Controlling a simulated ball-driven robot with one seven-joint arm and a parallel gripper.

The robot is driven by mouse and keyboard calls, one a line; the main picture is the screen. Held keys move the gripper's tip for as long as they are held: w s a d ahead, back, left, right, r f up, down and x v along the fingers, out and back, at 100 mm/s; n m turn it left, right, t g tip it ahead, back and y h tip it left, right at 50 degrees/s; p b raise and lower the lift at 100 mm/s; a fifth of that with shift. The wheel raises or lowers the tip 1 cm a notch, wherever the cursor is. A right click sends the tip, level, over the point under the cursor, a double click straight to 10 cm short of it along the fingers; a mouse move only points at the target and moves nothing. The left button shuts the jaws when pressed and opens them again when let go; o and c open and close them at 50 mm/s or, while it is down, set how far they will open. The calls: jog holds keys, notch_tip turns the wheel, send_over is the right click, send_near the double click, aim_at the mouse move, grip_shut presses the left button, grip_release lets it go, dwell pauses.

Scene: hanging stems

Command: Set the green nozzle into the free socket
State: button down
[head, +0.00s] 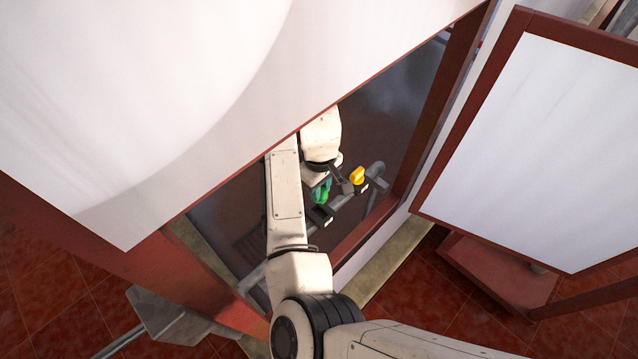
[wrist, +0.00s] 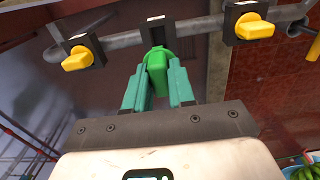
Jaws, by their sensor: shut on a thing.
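My gripper (wrist: 160,84) is shut on the green nozzle (wrist: 157,72), with one teal finger on each side of it. The free socket (wrist: 158,22) is a dark block on the grey pipe, straight beyond the nozzle in the wrist view. The nozzle's far end overlaps the socket's lower edge in the picture; I cannot tell whether they touch.
The grey pipe (wrist: 123,40) also bears a left yellow nozzle (wrist: 77,59) and a right yellow nozzle (wrist: 254,30), both in dark sockets. In the head view, a white panel with a red frame (head: 545,120) stands right of the opening, and a large white panel (head: 130,90) covers the upper left.

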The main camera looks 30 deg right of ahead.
jog(key=shift+f+b, duration=2.45)
jog(key=shift+f, duration=0.4)
jog(key=shift+p, duration=0.95)
jog(key=shift+f, duration=1.05)
jog(key=shift+s+f+p, duration=0.1)
jog(key=shift+f+p, duration=0.25)
jog(key=shift+p, duration=0.2)
dwell(0.9)
jog(key=shift+d, duration=0.1)
